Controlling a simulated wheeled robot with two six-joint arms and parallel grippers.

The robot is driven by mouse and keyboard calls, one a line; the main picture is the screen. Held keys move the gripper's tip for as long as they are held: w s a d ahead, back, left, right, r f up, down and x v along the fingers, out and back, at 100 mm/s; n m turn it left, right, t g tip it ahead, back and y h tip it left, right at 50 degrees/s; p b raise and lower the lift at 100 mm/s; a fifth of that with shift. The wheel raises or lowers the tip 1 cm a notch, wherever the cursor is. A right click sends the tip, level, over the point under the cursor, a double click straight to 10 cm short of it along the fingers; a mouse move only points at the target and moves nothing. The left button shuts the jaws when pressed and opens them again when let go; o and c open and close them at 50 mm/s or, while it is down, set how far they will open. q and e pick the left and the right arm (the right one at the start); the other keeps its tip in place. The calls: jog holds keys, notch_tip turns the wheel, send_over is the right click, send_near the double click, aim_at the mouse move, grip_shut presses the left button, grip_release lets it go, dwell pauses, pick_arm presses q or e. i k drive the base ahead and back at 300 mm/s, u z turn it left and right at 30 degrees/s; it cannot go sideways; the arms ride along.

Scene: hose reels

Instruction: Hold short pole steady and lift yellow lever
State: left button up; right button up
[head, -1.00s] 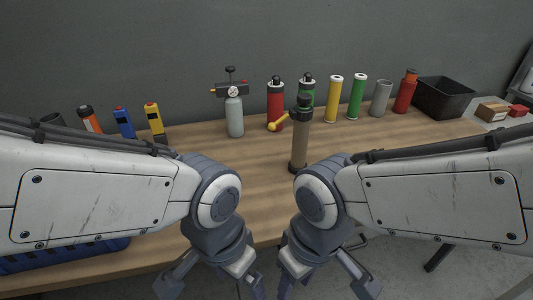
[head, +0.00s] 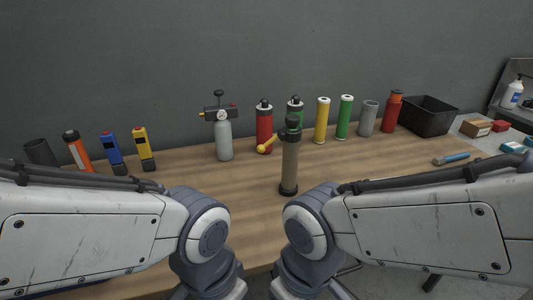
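A short pole (head: 289,165) with a brown body, black base and black cap stands upright on the wooden table (head: 240,200), in front of the row of cylinders. A yellow lever (head: 267,145) sticks out from the left of its top, angled down to the left, and overlaps the red cylinder behind. My two arms come in from left and right at the front of the table, below and short of the pole. Their wrists show, but the gripper fingers are cut off by the bottom edge. Neither arm touches the pole.
A grey gas bottle (head: 224,138) with a gauge stands left of the red cylinder (head: 264,125). Yellow (head: 322,120) and green (head: 344,118) tubes stand behind to the right, then a black bin (head: 429,117). Blue and yellow tools stand at left. Table around the pole is clear.

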aim_at(261, 148)
jog(key=k, duration=1.15)
jog(key=z, duration=0.75)
jog(key=i, duration=1.1)
jog(key=u, duration=0.65)
jog(key=i, duration=0.7)
jog(key=u, duration=0.7)
